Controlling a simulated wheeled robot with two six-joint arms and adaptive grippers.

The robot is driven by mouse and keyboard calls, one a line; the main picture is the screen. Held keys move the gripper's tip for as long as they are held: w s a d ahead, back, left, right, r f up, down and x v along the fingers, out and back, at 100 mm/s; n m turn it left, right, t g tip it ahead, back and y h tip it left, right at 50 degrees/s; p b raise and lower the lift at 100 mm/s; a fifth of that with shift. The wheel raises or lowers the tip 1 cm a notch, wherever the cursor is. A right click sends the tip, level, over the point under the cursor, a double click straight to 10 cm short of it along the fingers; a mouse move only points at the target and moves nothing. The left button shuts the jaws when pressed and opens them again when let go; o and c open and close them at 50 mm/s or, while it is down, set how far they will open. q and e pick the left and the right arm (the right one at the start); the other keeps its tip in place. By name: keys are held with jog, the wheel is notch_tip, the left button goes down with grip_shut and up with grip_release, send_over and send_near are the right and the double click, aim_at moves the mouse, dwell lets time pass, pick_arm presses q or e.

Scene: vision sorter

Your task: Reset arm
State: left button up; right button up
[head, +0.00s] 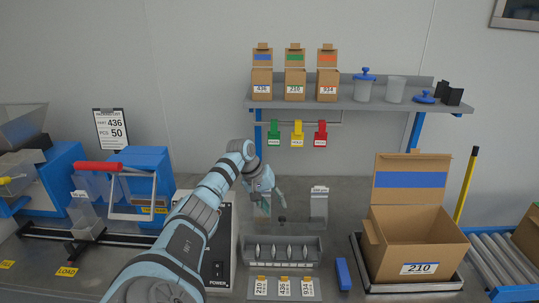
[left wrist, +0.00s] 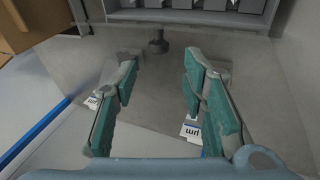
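My left arm reaches in from the bottom of the head view, and its gripper (head: 268,203) hangs above the grey worktop, behind the slotted machine. In the left wrist view the two teal-padded fingers of this gripper (left wrist: 160,85) stand wide apart. Nothing is between them. A dark round knob (left wrist: 158,46) shows beyond the fingertips, apart from them. Small white labels show near both fingers. My right gripper is not in view.
A slotted grey machine (head: 283,247) stands in front of the gripper. An open carton (head: 420,243) marked 210 stands at right, beside a roller conveyor (head: 500,268). A blue block (head: 343,274) lies between. A red-handled press (head: 112,168) is at left. A shelf (head: 300,105) holds small boxes and jars.

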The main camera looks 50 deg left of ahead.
pick_arm(q)
jog(key=v, duration=0.4)
jog(key=shift+r, duration=0.15)
